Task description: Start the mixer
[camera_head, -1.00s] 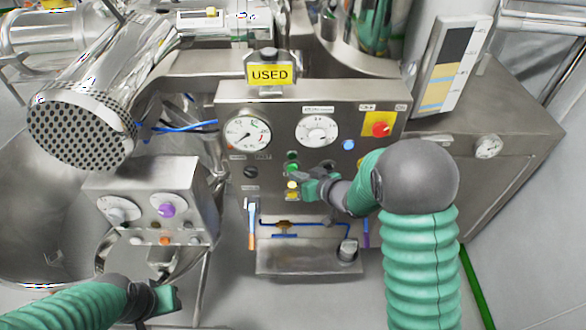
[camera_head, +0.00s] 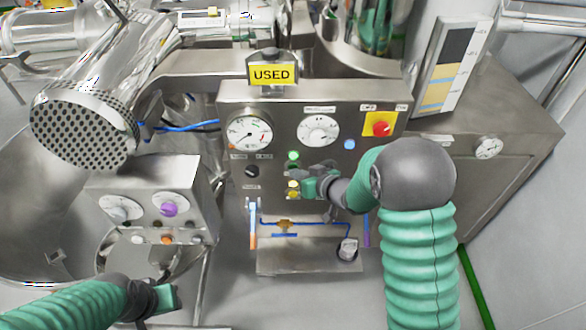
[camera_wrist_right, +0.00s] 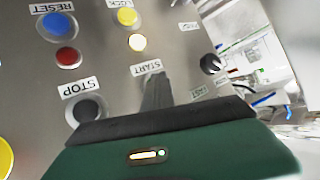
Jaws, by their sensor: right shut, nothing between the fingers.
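The mixer's steel control panel (camera_head: 270,190) faces me in the head view, with two dials and a column of small buttons and lamps. My right gripper (camera_head: 297,176) is shut and empty at this column, just below a green lamp (camera_head: 293,156). In the right wrist view the panel appears upside down. The shut fingers (camera_wrist_right: 156,92) reach to just by the START label (camera_wrist_right: 147,68) and hide what lies behind them. I cannot tell whether they touch the panel. The STOP button (camera_wrist_right: 88,108) is dark. My left gripper (camera_head: 167,298) is low at the left; its jaw opening is unclear.
A red knob on a yellow plate (camera_head: 380,124) is at the panel's upper right. A yellow USED sign (camera_head: 271,74) stands on top. A smaller control box (camera_head: 155,195) is at the left, and a steel cabinet (camera_head: 500,130) at the right. Blue tubing (camera_head: 305,223) runs below the panel.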

